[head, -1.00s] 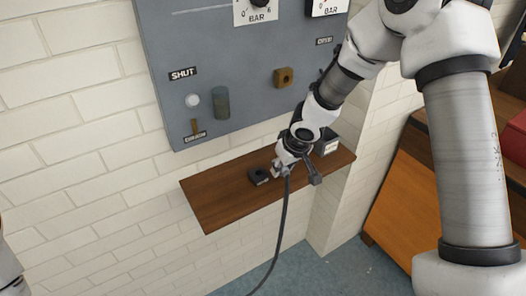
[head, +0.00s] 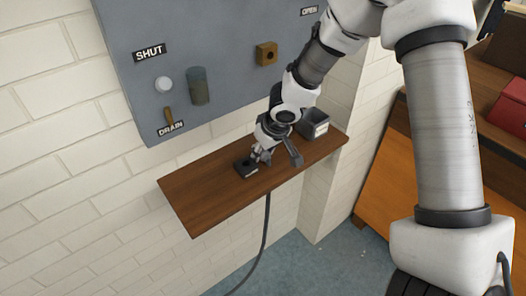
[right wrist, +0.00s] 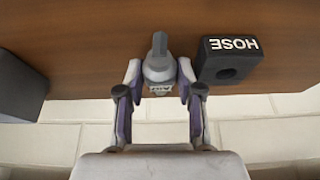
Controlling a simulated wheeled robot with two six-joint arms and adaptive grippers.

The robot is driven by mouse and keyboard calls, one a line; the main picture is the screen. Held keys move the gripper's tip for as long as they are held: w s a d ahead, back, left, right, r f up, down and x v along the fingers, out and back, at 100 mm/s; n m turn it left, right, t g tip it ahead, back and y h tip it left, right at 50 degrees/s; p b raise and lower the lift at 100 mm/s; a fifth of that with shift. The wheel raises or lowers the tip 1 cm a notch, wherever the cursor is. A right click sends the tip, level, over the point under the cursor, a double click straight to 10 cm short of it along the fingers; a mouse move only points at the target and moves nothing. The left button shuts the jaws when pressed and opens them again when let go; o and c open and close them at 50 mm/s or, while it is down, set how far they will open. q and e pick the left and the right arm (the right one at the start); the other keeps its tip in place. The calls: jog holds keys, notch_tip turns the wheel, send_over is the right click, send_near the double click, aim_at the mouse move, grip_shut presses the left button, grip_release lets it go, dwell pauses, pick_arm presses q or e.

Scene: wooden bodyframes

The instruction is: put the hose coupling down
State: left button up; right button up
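The hose coupling (right wrist: 158,70) is a small grey piece with a narrow tip, seen in the right wrist view between my right gripper's fingers. My right gripper (right wrist: 158,80) has its pads against both sides of it, over the brown shelf (head: 205,200). A black block marked HOSE (right wrist: 230,62), with a round hole, is just right of the fingers; it also shows in the head view (head: 246,168). The coupling is outside that hole. A dark hose (head: 265,230) hangs below the shelf's front edge. Whether the coupling touches the shelf is unclear. My left gripper is not in view.
A grey open box (head: 315,124) stands at the shelf's right end. Behind the shelf is a grey panel (head: 225,95) with knobs and a drain lever. The shelf's left part is bare. An orange-brown wooden piece (head: 388,185) stands at the right.

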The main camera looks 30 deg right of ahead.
jog(key=shift+r, duration=0.1)
jog(key=shift+r+p, duration=0.3)
jog(key=shift+p, duration=0.1)
jog(key=p+v, duration=0.2)
jog(key=v, duration=0.9)
jog(key=shift+s+r, duration=0.2)
jog(key=shift+r, duration=0.05)
dwell(1.1)
